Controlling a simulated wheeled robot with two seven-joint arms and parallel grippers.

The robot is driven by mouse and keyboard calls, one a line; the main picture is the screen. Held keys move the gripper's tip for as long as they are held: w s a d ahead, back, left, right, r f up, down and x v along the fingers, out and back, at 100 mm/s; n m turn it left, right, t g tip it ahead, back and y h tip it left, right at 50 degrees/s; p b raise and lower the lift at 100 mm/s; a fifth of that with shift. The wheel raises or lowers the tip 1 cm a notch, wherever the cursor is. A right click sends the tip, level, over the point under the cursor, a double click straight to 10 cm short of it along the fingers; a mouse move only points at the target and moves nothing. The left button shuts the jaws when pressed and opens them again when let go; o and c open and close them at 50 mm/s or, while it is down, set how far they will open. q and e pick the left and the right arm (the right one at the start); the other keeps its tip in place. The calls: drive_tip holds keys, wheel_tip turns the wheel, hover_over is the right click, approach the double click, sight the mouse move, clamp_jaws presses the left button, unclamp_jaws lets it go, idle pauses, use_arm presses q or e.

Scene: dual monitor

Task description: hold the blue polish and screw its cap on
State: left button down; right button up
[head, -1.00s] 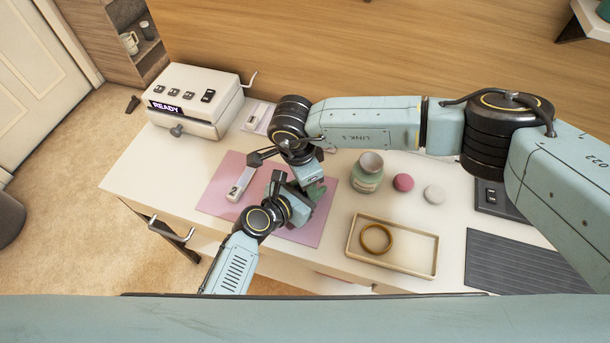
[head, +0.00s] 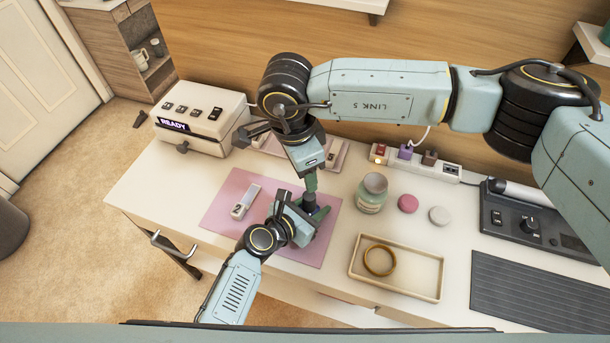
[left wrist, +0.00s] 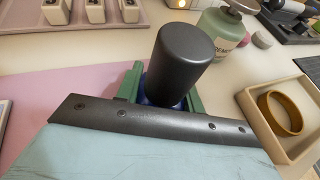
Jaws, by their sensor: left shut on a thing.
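My left gripper (head: 308,214) is shut on the blue polish, low over the pink mat (head: 225,200). In the left wrist view the blue polish (left wrist: 160,101) shows only as a narrow blue part between the green fingers. A dark grey cylindrical cap (left wrist: 182,55) stands upright on top of it; whether it is screwed tight cannot be told. The cap is small and dark in the head view (head: 309,199). My right gripper (head: 311,181) points down just above the cap; its fingers overlap in this view, so their opening cannot be told.
A white block (head: 244,201) lies on the mat. To the right are a green jar (head: 371,194), a pink disc (head: 408,203), a white disc (head: 439,215) and a tray (head: 437,278) with a gold ring (head: 379,260). A power strip (head: 430,166) lies behind.

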use_arm(q)
drive_tip(key=c, duration=0.8)
unclamp_jaws()
drive_tip(key=p+v, duration=0.3)
drive_tip(key=v, duration=0.9)
drive_tip(key=shift+s+a+r, duration=0.1)
drive_tip(key=shift+s+a, duration=0.05)
drive_tip(key=shift+s+a+r, duration=0.2)
drive_tip(key=shift+s+a, duration=0.1)
drive_tip(key=shift+s, duration=0.05)
